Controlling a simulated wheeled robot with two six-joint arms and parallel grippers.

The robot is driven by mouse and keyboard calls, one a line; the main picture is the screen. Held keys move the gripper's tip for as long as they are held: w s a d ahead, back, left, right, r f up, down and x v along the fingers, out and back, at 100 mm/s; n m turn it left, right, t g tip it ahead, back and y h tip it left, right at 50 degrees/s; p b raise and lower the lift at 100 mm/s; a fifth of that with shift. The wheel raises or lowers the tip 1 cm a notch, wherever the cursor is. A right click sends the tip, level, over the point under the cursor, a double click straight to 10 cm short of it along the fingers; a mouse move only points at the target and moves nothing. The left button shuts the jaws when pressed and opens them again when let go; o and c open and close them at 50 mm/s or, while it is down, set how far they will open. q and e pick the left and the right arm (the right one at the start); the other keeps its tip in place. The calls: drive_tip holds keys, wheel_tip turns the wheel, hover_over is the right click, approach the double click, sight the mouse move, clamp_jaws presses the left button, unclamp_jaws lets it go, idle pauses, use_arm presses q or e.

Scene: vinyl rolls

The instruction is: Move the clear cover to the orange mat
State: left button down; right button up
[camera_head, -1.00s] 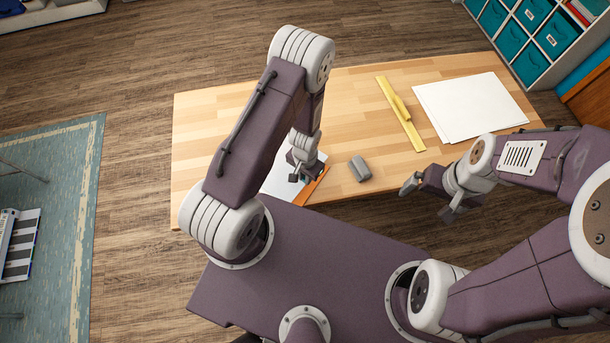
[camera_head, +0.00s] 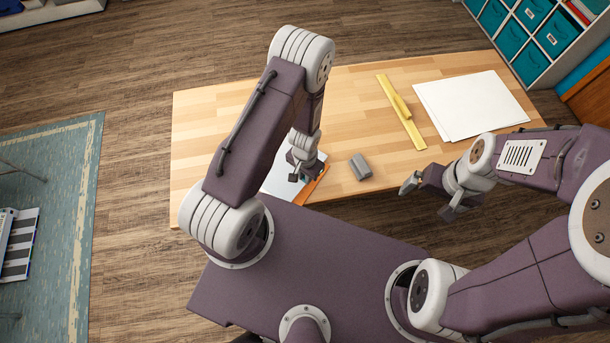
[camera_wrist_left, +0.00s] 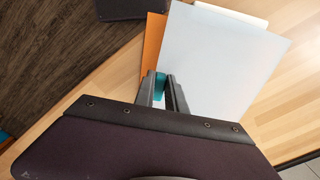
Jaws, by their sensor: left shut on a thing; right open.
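The clear cover looks like a flat, pale, whitish-blue sheet (camera_wrist_left: 215,60) at the table's near edge; part of it also shows in the head view (camera_head: 279,181), mostly behind my left arm. The orange mat (camera_wrist_left: 153,45) shows as a strip along the cover's left edge, with the cover overlapping it; it also shows in the head view (camera_head: 314,188). My left gripper (camera_wrist_left: 162,88) is shut on a teal tab (camera_wrist_left: 160,87) at the cover's edge. How the tab joins the cover is hidden. My right gripper (camera_head: 428,196) is open and empty off the table's near edge.
A grey block (camera_head: 360,167) lies right of my left gripper. A yellow ruler-like tool (camera_head: 402,112) and white sheets (camera_head: 470,106) lie farther back on the wooden table (camera_head: 230,105). The table's back left is clear.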

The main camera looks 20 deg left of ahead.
use_arm(q)
drive_tip(key=shift+f+b, duration=0.55)
drive_tip(key=shift+f, duration=0.15)
drive_tip(key=shift+f, duration=0.1)
drive_tip(key=shift+s+f+b, duration=0.1)
drive_tip(key=shift+f+b, duration=0.2)
drive_tip(key=shift+b, duration=0.25)
drive_tip(key=shift+r+p, duration=0.4)
